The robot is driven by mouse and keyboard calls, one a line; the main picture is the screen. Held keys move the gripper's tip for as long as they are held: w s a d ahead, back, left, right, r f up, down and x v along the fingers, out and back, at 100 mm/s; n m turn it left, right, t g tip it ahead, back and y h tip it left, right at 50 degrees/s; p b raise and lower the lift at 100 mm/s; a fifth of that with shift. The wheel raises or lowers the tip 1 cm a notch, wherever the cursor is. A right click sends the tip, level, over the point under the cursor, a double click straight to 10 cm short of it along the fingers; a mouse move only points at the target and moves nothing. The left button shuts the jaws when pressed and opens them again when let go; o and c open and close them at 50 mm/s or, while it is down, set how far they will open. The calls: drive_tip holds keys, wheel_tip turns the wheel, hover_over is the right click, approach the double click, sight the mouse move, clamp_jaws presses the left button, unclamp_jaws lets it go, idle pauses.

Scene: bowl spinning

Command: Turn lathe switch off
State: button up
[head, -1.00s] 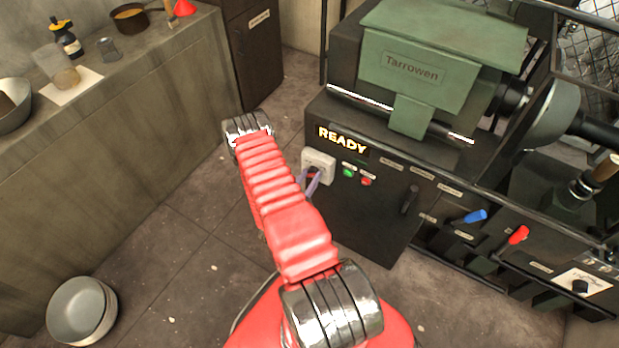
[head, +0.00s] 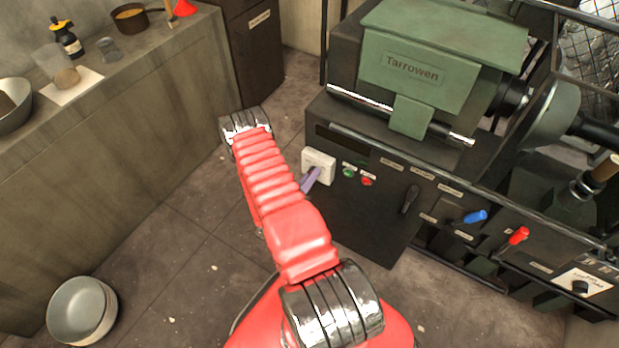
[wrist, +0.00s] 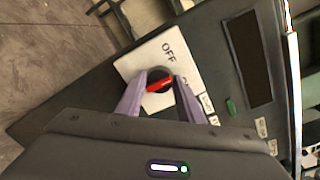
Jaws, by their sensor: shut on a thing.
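The lathe switch (wrist: 160,85) is a dark round knob with a red bar, set in a white plate (wrist: 140,59) marked OFF. My gripper (wrist: 159,77) has its purple fingers shut on the knob, one on each side. The fingers hide part of the plate's other lettering. In the head view the white switch plate (head: 319,161) is on the front of the dark lathe cabinet, and the purple fingers (head: 311,179) reach it from below. The lathe's display (head: 342,140) is dark.
Green (head: 348,172) and red (head: 367,181) buttons sit right of the switch. A black lever (head: 410,198), a blue handle (head: 475,216) and a red handle (head: 518,236) are farther right. A workbench (head: 120,150) stands at left.

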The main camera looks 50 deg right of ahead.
drive_tip(key=n, duration=0.9)
drive_tip(key=shift+w+f+g, duration=0.15)
drive_tip(key=shift+w+g, duration=0.15)
idle(0.4)
drive_tip(key=o, duration=1.1)
drive_tip(key=shift+s, duration=0.1)
drive_tip(key=shift+c, duration=0.2)
drive_tip(key=shift+a, duration=0.1)
drive_tip(key=s+a, duration=0.1)
drive_tip(key=a, duration=1.2)
drive_tip(key=shift+s+a+r, duration=0.15)
drive_tip(key=shift+a+r, duration=0.15)
drive_tip(key=shift+r, duration=0.15)
